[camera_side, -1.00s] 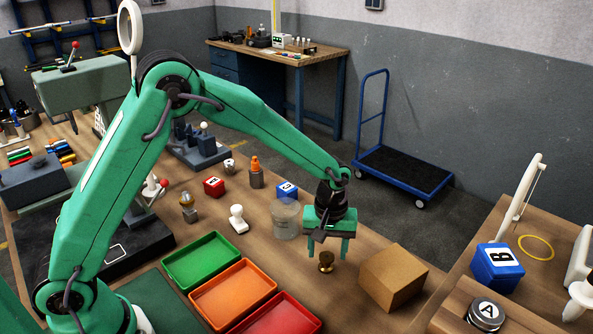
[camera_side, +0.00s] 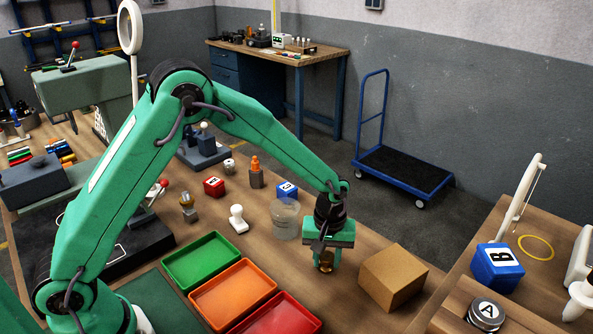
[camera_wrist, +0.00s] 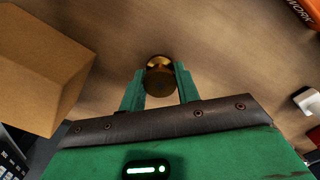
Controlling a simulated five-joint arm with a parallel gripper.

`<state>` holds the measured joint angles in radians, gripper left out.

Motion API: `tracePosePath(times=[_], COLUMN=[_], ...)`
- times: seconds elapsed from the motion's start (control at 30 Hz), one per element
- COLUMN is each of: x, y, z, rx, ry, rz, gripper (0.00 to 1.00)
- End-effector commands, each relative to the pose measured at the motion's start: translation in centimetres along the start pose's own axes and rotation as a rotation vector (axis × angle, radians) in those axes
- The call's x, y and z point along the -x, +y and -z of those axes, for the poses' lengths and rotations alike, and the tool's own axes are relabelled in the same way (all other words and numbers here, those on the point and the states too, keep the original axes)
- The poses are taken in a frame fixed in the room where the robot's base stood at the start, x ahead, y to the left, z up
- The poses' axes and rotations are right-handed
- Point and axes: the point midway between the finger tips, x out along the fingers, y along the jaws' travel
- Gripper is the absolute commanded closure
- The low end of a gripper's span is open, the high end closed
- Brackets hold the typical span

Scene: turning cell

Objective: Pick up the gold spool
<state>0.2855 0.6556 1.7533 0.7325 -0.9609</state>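The gold spool (camera_side: 326,262) is small and brassy, with a darker top. It stands on the wooden table, left of the cardboard box, in the side view. My gripper (camera_side: 325,259) is down around it, fingers pointing down. In the wrist view, the spool (camera_wrist: 160,78) sits between the two green fingertips of my gripper (camera_wrist: 160,84). The fingers lie close against its sides with no clear gap, so the gripper looks shut on it. Its lower part is mostly hidden from above. I see no clear lift off the table.
The cardboard box (camera_side: 393,278) stands close on the right. A clear jar (camera_side: 285,222) stands behind to the left. Green (camera_side: 202,262), orange (camera_side: 233,292) and red (camera_side: 277,318) trays lie to the left.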

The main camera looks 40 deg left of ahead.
Motion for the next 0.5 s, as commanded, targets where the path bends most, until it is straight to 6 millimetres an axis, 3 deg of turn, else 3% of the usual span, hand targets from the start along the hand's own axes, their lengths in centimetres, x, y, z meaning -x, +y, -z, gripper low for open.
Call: tracePosePath(times=[0.07, 0.5], x=[0.0, 0.67], y=[-0.01, 0.05], z=[0.0, 0.04], rx=[0.0, 0.0], ry=[0.0, 0.001], rz=[0.0, -0.002], gripper=[0.91, 0.91])
